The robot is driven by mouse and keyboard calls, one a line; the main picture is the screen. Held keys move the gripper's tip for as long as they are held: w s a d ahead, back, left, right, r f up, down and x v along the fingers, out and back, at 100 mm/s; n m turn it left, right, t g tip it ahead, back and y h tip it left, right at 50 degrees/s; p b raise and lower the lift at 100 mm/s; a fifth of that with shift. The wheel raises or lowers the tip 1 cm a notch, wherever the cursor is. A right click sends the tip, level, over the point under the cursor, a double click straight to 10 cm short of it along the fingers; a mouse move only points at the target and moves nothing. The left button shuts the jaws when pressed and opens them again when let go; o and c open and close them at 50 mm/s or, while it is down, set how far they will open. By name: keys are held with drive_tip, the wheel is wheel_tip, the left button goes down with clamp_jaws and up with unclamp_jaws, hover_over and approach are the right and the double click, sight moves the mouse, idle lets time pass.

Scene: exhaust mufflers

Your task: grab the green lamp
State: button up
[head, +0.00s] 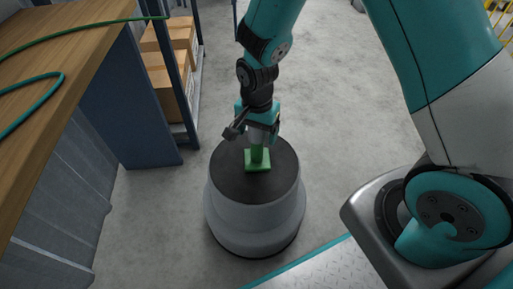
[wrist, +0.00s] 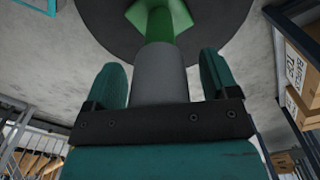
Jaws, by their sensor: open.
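The green lamp (head: 257,161) stands upright on the black top of a round grey pedestal (head: 254,214). Its square green base and lower stem show in the head view, and its upper part is hidden by my gripper (head: 261,130). In the wrist view the green stem (wrist: 159,25) runs into a grey cylinder (wrist: 159,72). My gripper (wrist: 161,75) is open, with one teal finger on each side of the grey cylinder. Gaps show between the fingers and the cylinder.
A wooden workbench (head: 62,52) with green cables on it stands at the left. Behind it a shelf holds cardboard boxes (head: 172,88). Concrete floor (head: 340,125) is clear to the right of the pedestal. A yellow barrier (head: 502,18) shows at the top right.

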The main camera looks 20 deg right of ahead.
drive_tip(key=shift+c, duration=0.4)
drive_tip(key=c, duration=1.4)
drive_tip(key=shift+r, duration=0.1)
